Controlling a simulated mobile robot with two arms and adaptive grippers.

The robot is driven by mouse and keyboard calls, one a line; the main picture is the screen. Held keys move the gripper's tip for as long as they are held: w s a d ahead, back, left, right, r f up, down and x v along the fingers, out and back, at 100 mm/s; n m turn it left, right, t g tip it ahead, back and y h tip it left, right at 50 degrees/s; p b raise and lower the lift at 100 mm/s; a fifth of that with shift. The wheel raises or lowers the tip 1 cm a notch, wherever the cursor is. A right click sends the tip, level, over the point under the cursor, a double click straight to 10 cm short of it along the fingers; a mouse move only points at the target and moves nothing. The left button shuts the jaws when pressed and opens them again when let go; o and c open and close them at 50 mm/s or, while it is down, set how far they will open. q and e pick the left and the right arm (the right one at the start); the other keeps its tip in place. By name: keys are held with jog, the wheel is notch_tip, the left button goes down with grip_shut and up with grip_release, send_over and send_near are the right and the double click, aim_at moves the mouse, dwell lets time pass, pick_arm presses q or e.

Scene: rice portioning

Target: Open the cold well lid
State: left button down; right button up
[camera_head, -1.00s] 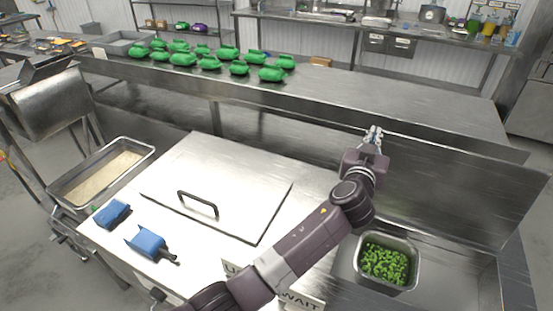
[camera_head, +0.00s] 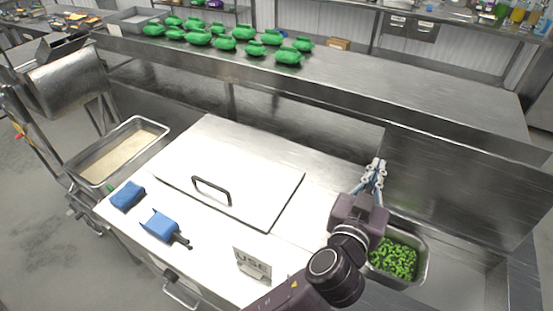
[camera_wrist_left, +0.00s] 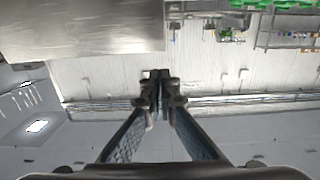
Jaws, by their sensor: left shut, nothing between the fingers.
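The cold well lid (camera_head: 245,190) is a flat metal plate lying closed on the white-topped counter in the head view. Its dark bar handle (camera_head: 211,190) stands near its left front part. My left gripper (camera_head: 375,168) is to the right of the lid, over the counter's right part and apart from the handle. It points away toward the back. Its fingers are together and empty, and they also show in the left wrist view (camera_wrist_left: 160,88). The lid is not seen in the wrist view. My right gripper does not show.
A pan of green pieces (camera_head: 412,282) sits at the right, close to my left arm. A pan of rice (camera_head: 84,170) is at left. Green items line the back shelf.

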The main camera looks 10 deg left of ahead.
pick_arm(q)
jog(key=w+a+f+n+y, duration=0.1)
jog(key=w+a+f+y, duration=0.1)
jog(key=a, duration=0.5)
jog(key=w+a+f+g+y, duration=0.1)
jog(key=w+a+f+y, duration=0.1)
jog(key=a, duration=0.6)
jog(key=w+a+f+n+y, duration=0.1)
jog(key=w+a+f+y, duration=0.2)
jog(key=a, duration=0.5)
jog(key=shift+a+f+n+g, duration=0.15)
jog(key=shift+f+n+g, duration=0.2)
jog(key=shift+f, duration=0.5)
